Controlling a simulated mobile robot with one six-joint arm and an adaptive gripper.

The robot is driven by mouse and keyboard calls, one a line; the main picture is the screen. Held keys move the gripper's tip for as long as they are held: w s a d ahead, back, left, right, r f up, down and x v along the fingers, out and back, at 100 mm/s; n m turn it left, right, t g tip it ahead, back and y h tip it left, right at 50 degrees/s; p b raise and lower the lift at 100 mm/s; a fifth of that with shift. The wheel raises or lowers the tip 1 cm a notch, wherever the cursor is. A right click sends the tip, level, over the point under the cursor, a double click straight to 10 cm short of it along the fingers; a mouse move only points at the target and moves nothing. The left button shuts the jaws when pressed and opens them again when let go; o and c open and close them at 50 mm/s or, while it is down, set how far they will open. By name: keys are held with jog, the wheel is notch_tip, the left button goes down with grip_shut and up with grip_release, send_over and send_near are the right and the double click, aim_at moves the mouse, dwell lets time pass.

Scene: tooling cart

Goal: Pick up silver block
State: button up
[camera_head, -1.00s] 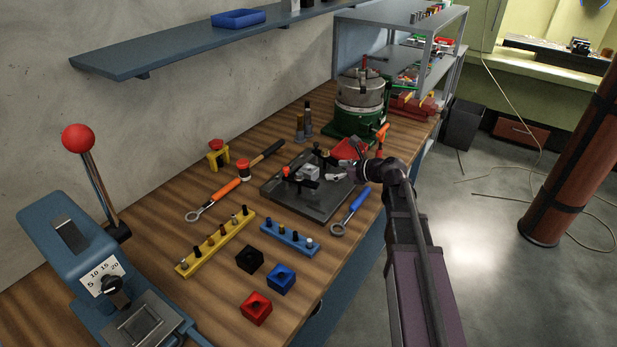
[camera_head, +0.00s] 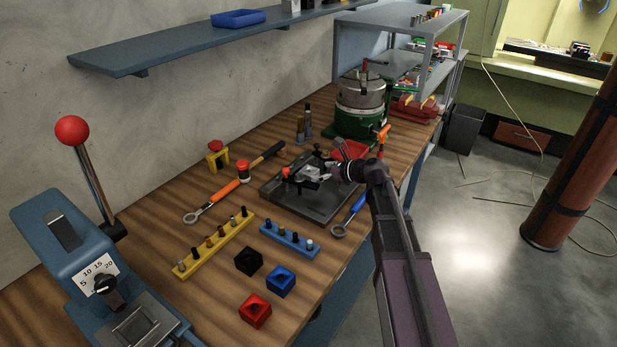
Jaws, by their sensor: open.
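The silver block (camera_head: 309,172) is small and sits in the clamping fixture on the dark grey plate (camera_head: 325,207), near the middle of the workbench. My gripper (camera_head: 328,174) reaches in from the right, low over the plate. It is open, with its fingertips right beside the right side of the block. The fingers and the block partly overlap in the view, so I cannot tell whether they touch.
Black fixture clamps with a red knob (camera_head: 286,171) stand close to the block. A blue-handled wrench (camera_head: 350,213) lies at the plate's right edge under my arm. A green rotary chuck (camera_head: 360,105) and a red tray (camera_head: 349,150) stand behind. Blue (camera_head: 280,281) and red (camera_head: 255,310) blocks are in front.

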aim_at(312, 171)
jog(key=shift+b+x, duration=0.5)
jog(key=shift+x, duration=1.25)
jog(key=shift+d, duration=0.1)
jog(key=c, duration=1.3)
jog(key=shift+o, duration=0.2)
jog(key=shift+r, duration=0.15)
notch_tip(312, 171, up, 10)
jog(key=p, duration=1)
